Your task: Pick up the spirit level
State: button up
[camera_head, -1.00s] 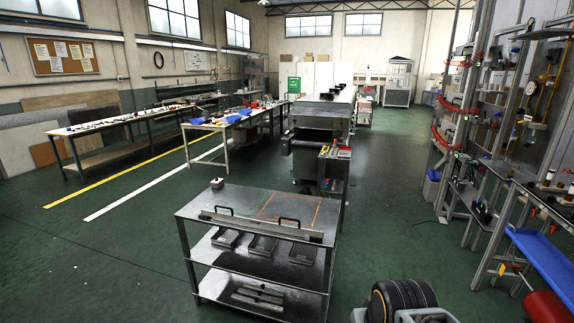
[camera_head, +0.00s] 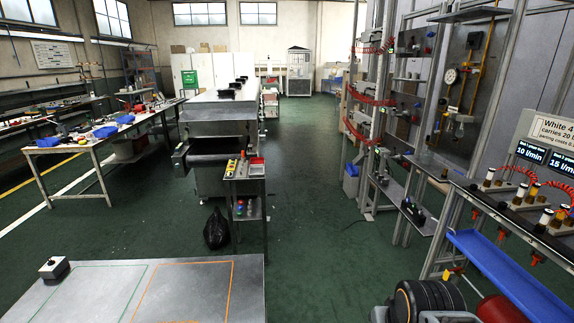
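I cannot make out a spirit level for certain in the head view. A steel-topped table (camera_head: 185,285) fills the lower left, with green and orange outlines marked on its top. My gripper is not in view; a dark rounded part at the lower right seems to be mine.
A small stand with tools (camera_head: 240,170) and a black bag (camera_head: 216,229) are beyond the table. Workbenches (camera_head: 75,145) line the left. On the right are metal racks (camera_head: 385,120), a blue tray (camera_head: 515,275) and a red cylinder (camera_head: 500,310). Green floor (camera_head: 320,220) is clear in the middle.

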aim_at(178, 148)
jog(key=z, duration=0.1)
jog(key=i, duration=2.3)
jog(key=u, duration=1)
jog(key=i, duration=1.75)
jog(key=u, duration=0.9)
jog(key=k, duration=0.45)
jog(key=u, duration=1.25)
jog(key=i, duration=5.9)
jog(key=z, duration=0.35)
